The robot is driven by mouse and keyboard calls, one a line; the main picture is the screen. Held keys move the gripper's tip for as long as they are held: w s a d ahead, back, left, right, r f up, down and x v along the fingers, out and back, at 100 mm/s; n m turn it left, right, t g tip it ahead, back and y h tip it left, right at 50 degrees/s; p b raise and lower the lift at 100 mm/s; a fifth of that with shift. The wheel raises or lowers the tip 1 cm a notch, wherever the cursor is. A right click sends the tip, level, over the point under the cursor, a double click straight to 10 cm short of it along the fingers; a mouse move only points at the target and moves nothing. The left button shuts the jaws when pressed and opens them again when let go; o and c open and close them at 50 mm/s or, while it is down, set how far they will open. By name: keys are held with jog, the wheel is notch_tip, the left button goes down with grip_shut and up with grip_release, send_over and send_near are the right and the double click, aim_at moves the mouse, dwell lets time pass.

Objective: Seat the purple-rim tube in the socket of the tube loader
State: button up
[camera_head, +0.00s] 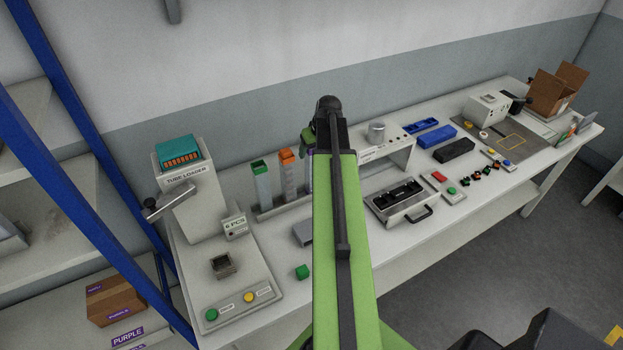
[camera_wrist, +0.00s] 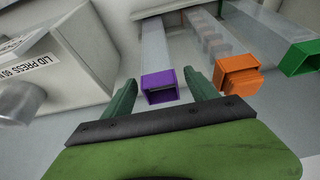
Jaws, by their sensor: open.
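The purple-rim tube (camera_wrist: 160,86) is a clear, square tube with a purple end, seen in the wrist view. Its purple rim lies between the two green fingers of my gripper (camera_wrist: 161,83), with gaps on both sides. My gripper is open. In the head view a sliver of the purple-rim tube (camera_head: 308,171) shows beside my arm, which hides most of it and of my gripper. The tube loader (camera_head: 190,205) stands at the left of the bench, with a teal top. A dark square socket (camera_head: 222,266) sits on its grey base and looks empty.
An orange-rim tube (camera_wrist: 238,76) and a green-rim tube (camera_wrist: 300,60) stand beside the purple one. The lid press (camera_wrist: 60,60) is close on the other side. A green block (camera_head: 302,272) and a grey block (camera_head: 303,233) lie on the bench in front of the tubes.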

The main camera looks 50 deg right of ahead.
jog(key=b+x, duration=0.5)
jog(key=shift+f, duration=0.25)
jog(key=shift+s+r, duration=0.1)
jog(key=shift+r, duration=0.1)
grip_shut()
